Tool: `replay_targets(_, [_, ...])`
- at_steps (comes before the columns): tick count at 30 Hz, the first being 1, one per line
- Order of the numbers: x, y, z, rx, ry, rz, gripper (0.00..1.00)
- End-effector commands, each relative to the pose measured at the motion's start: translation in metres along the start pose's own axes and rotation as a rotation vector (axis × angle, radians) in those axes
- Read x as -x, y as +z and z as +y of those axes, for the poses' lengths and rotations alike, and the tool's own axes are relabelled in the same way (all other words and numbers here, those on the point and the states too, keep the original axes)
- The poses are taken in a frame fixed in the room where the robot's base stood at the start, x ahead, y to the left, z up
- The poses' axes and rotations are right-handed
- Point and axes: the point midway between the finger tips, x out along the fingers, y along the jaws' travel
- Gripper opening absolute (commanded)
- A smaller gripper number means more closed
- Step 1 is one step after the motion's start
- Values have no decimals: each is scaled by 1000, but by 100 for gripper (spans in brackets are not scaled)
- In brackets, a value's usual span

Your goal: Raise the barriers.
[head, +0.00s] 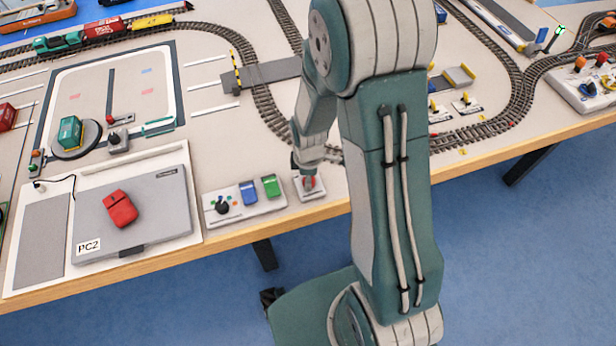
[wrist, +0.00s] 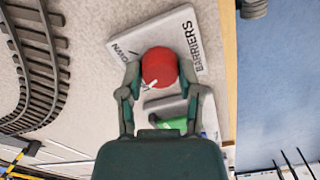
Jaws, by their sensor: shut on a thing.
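The barriers panel (wrist: 185,35) is a small white plate at the table's front edge, lettered BARRIERS and, partly hidden, DOWN. Its red round knob (wrist: 158,66) has a white pointer mark toward the lower left in the wrist view. My gripper (wrist: 160,75) is shut on this knob, one finger on each side. In the head view my gripper (head: 308,176) is over the same panel (head: 312,192), mostly hidden by its own wrist. A yellow-black striped barrier (head: 236,72) is at the road by the track; I cannot tell whether it is raised or lowered.
Left of the panel is a control box (head: 245,202) with a black knob and blue and green switches. Curved track (head: 262,105) runs behind. The table edge is close in front.

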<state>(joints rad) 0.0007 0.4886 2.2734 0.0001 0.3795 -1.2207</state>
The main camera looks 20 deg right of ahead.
Motion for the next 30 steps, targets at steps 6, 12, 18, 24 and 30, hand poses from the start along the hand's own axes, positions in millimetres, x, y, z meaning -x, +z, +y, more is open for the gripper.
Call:
replay_targets(6, [-2,1,-2,164,-6,-2,0])
replay_targets(12, [-2,1,-2,272,-5,-1,0])
replay_targets(18, [-2,2,-1,331,-5,-1,0])
replay_targets(24, [-2,2,-1,351,-4,0,0])
replay_targets(30, [-1,2,-1,352,-4,0,0])
